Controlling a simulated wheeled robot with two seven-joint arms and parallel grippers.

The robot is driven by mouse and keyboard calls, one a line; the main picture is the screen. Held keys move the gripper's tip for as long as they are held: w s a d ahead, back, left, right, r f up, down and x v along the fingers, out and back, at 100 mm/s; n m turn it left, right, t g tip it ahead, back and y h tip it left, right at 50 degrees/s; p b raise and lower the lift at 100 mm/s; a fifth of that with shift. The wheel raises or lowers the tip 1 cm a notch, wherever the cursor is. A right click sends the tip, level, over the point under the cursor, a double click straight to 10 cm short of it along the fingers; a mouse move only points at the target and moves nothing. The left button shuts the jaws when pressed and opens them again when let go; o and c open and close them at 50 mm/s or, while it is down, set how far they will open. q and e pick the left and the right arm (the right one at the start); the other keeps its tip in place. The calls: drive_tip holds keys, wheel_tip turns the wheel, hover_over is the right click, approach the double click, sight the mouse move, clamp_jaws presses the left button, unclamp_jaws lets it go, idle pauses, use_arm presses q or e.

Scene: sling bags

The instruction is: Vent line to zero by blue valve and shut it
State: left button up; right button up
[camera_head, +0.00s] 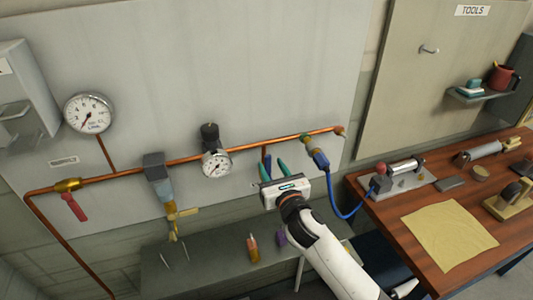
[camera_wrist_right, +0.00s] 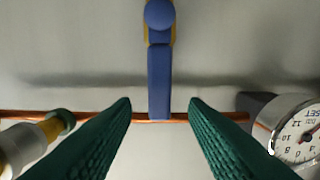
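The blue valve (camera_wrist_right: 159,75) shows in the right wrist view: a round blue knob end with a straight blue lever running down the picture to the copper pipe (camera_wrist_right: 225,116). My right gripper (camera_wrist_right: 160,103) is open, with one green finger on each side of the lever's lower end and a gap to both. My left gripper is not in view.
A regulator with a gauge (camera_head: 216,163), a filter (camera_head: 160,180) and a red-handled valve (camera_head: 74,207) sit along the pipe at left. A coupling with a blue hose (camera_head: 333,200) is close on the right. A wooden bench (camera_head: 390,222) stands at right.

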sight(269, 161)
drive_tip(key=shift+x, duration=2.9)
clamp_jaws()
